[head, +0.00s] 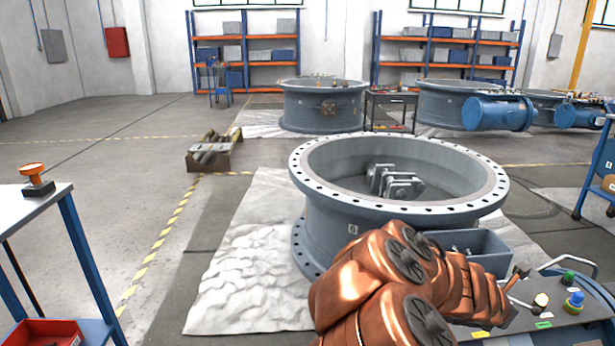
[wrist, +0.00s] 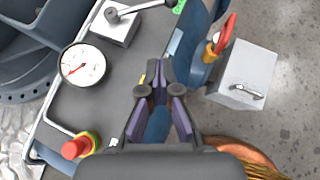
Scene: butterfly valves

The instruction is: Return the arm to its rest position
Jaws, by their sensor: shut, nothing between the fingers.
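My arm (head: 400,285), copper-coloured with dark joint caps, is folded at the lower middle of the head view, in front of the near valve body. My gripper (wrist: 158,92) shows in the wrist view, its purple-grey fingers together with nothing held between them. It is over the dark top of a cart, with a blue part seen below and between the finger links. In the head view I cannot make out the fingers clearly; the arm's end is by the cart top (head: 560,332) at the lower right.
A large flanged valve body (head: 335,232) stands on a white sheet (head: 235,285). The cart carries a gauge (wrist: 83,64) and a red knob (wrist: 76,148). A grey box (wrist: 243,75) is right of my gripper. A workbench (head: 35,205) stands left; open floor lies between.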

